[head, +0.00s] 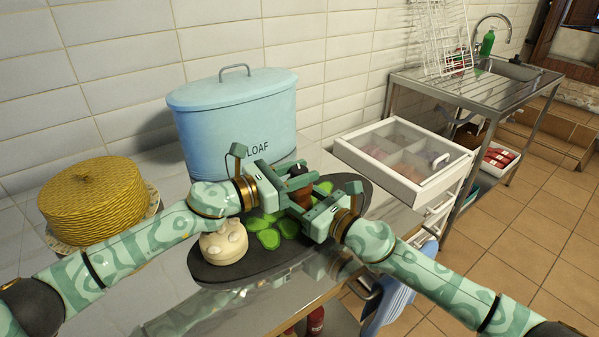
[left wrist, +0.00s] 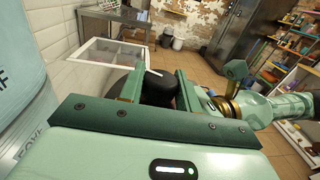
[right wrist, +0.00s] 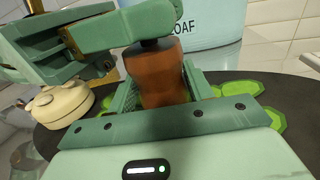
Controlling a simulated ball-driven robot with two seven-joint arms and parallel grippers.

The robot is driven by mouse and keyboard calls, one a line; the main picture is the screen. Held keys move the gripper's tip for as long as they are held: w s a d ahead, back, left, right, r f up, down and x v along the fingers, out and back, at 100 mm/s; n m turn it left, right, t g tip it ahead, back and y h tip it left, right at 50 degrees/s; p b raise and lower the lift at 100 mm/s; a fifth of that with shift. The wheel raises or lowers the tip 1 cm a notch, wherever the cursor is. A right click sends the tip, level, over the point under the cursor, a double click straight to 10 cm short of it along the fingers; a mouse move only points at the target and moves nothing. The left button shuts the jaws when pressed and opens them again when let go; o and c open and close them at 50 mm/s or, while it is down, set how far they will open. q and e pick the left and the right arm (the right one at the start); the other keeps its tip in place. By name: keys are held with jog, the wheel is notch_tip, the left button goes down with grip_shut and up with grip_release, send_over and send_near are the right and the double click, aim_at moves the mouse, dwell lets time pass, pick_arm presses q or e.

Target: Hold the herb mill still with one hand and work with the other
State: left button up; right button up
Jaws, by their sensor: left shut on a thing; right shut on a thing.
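The herb mill (head: 299,184) stands upright over the dark oval board, with a brown body and a dark top. My left gripper (head: 285,174) is shut on its upper part; the left wrist view shows the black top (left wrist: 158,90) between the fingers. My right gripper (head: 306,204) is shut on the brown body lower down, which shows between its fingers in the right wrist view (right wrist: 160,76). The left fingers hide much of the top in the right wrist view. I cannot tell whether the mill's foot touches the board.
The dark board (head: 215,273) carries green leaf-like pieces (head: 268,239) and a cream round pot (head: 224,243). A blue LOAF bin (head: 225,125) stands close behind. A yellow woven stack (head: 92,200) is at left. A white compartment box (head: 410,185) is at right.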

pick_arm(q)
jog(key=shift+w+a+m+g+h, duration=0.15)
jog(key=shift+m+g+h, duration=0.55)
jog(key=shift+g, duration=0.4)
jog(key=shift+m+g, duration=0.3)
jog(key=o, duration=1)
jog(key=shift+c, duration=0.2)
jog(key=v, duration=1.2)
